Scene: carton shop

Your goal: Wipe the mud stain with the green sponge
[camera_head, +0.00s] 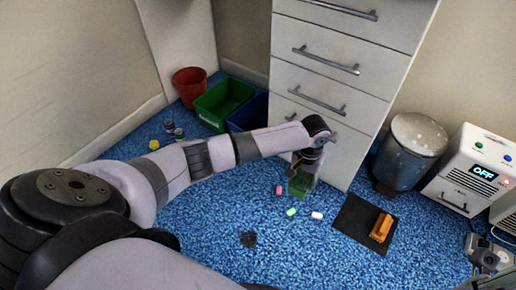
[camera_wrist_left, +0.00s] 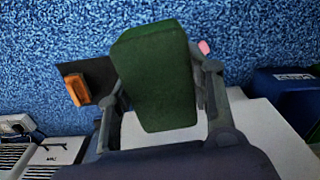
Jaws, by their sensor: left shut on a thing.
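The green sponge (camera_head: 299,184) is held in my left gripper (camera_head: 306,172), low in front of the white drawer cabinet. In the left wrist view the sponge (camera_wrist_left: 156,75) fills the space between the two fingers of my left gripper (camera_wrist_left: 160,100), which is shut on it. The mud stain (camera_head: 248,239) is a small dark patch on the blue carpet, nearer to me and left of the sponge, apart from it. The stain does not show in the left wrist view. My right gripper is not clearly in view.
Small coloured pieces, such as a green one (camera_head: 291,212) and a white one (camera_head: 317,215), lie near the stain. A black mat (camera_head: 352,219) holds an orange block (camera_head: 381,228). The drawer cabinet (camera_head: 318,75), a bin (camera_head: 410,150) and a green box (camera_head: 222,100) stand behind.

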